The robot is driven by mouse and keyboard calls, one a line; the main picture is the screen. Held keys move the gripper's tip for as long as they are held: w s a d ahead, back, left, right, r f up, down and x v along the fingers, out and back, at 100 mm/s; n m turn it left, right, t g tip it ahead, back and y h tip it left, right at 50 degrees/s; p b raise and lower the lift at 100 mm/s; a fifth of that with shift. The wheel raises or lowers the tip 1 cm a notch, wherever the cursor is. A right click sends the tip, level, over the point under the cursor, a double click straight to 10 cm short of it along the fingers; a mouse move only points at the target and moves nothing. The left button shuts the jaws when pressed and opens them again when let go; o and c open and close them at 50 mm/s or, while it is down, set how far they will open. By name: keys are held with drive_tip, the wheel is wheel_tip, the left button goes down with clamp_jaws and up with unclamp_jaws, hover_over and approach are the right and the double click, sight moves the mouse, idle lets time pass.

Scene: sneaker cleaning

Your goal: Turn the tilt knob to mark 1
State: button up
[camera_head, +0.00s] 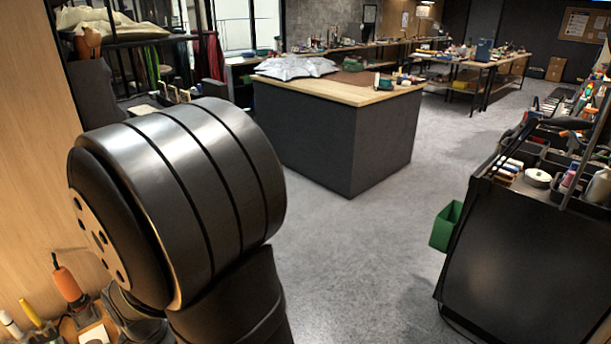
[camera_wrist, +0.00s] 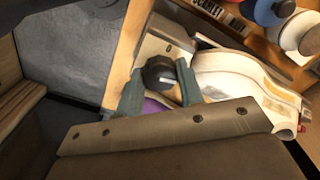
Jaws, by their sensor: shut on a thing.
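In the wrist view, a dark round knob (camera_wrist: 157,70) with a short white pointer line sits on a pale grey metal piece. The white line lies nearly level in the picture. My gripper (camera_wrist: 160,90) has its two teal fingers on either side of the knob and is shut on it. Numbers or marks around the knob are not readable. A white and cream shoe-like shape (camera_wrist: 235,72) lies just right of the knob. In the head view neither the knob nor my gripper shows.
A brown strip with dark screws (camera_wrist: 150,130) crosses the wrist view below the knob. Coloured round items (camera_wrist: 272,10) stand at upper right. In the head view, a dark workbench (camera_head: 335,140), a black cart (camera_head: 520,255) and a green bin (camera_head: 446,226) stand around open floor.

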idle(0.3)
drive_tip(key=m, duration=0.4)
drive_tip(key=shift+m, duration=0.3)
drive_tip(key=m, duration=0.3)
drive_tip(key=shift+m, duration=0.3)
drive_tip(key=o, duration=0.7)
drive_tip(key=shift+o, duration=0.2)
